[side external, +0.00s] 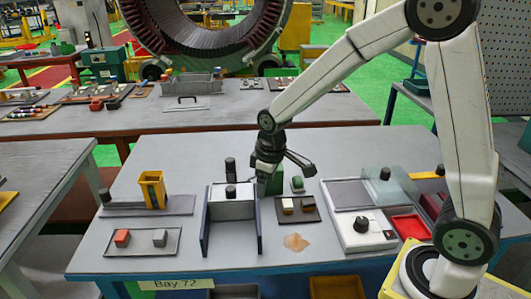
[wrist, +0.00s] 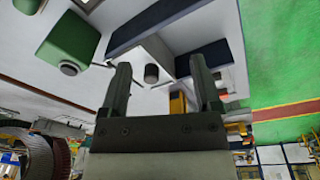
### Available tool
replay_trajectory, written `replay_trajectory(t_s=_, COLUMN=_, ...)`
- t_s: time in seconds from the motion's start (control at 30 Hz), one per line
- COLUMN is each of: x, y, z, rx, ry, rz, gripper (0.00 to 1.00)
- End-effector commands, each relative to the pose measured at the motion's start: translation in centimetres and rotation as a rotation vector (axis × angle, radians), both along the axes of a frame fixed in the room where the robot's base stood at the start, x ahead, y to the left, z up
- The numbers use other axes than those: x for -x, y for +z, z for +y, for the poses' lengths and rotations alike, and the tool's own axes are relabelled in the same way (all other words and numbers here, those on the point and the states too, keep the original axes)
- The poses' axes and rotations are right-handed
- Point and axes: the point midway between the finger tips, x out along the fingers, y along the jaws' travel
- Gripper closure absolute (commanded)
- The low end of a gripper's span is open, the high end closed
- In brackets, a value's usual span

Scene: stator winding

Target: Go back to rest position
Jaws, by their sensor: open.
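My gripper (side external: 264,184) is above the middle of the grey workbench, just right of a fixture (side external: 231,207) with dark blue side plates and a black knob on its grey block. In the wrist view my gripper (wrist: 160,82) has its two dark fingers apart, with nothing between them that I can tell is held. The fixture's dark plate (wrist: 150,25) and its knob show beyond the fingers. A green block (wrist: 70,42) is at upper left there; it stands behind and right of the gripper in the side view (side external: 297,184).
A yellow holder (side external: 152,190) stands on a grey plate at left. A tray (side external: 140,241) holds a red and a grey block. A dark tray (side external: 285,217) with small blocks, a white scale-like device (side external: 362,230) and a red tray (side external: 408,227) lie right.

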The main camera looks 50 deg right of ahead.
Motion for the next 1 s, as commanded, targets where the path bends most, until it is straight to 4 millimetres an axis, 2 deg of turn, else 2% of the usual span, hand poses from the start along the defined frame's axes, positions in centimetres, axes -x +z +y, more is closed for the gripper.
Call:
replay_trajectory(t_s=0.03, x=1.3, y=0.0, z=0.0, rx=-0.005, ry=-0.033, rz=-0.009, gripper=0.19)
replay_trajectory(t_s=0.3, x=7.6, y=-0.7, z=-0.1, rx=-0.035, ry=-0.21, rz=-0.063, gripper=0.19)
replay_trajectory(t_s=0.5, x=10.9, y=-1.3, z=-0.1, rx=-0.054, ry=-0.303, rz=-0.09, gripper=0.19)
replay_trajectory(t_s=0.7, x=12.1, y=-1.5, z=-0.1, rx=-0.062, ry=-0.336, rz=-0.099, gripper=0.19)
replay_trajectory(t_s=1.0, x=12.1, y=-1.5, z=-0.1, rx=-0.061, ry=-0.335, rz=-0.098, gripper=0.19)
